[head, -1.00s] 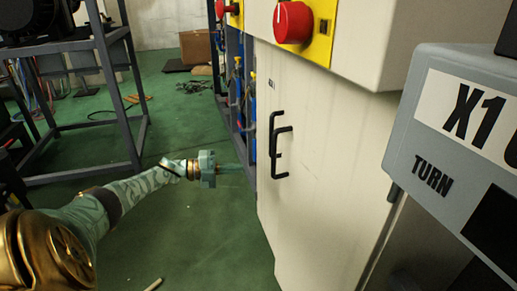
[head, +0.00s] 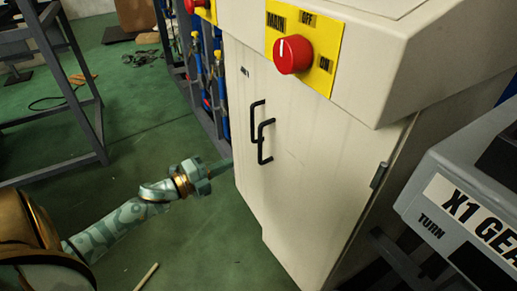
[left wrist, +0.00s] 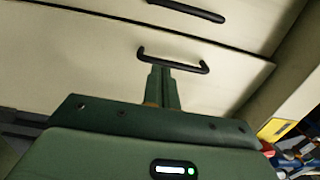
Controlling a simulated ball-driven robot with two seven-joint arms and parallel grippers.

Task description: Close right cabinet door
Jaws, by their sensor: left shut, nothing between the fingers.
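The white cabinet has a left door (head: 241,135) and a right door (head: 315,190), each with a black handle. The left handle (head: 254,121) and right handle (head: 266,142) stand side by side. Both doors look about flush in the head view; I cannot tell whether a small gap is left. My left gripper (head: 226,164) is shut and empty, low beside the left door. In the left wrist view its fingers (left wrist: 163,88) point towards one handle (left wrist: 172,62), with the other handle (left wrist: 188,11) beyond the door seam. Contact cannot be told. My right gripper is out of view.
A red knob (head: 292,54) on a yellow plate sits above the doors. A grey box marked X1 (head: 470,200) stands at the right. A metal frame table (head: 85,100) is at the left. Green floor (head: 140,190) is open around my left arm.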

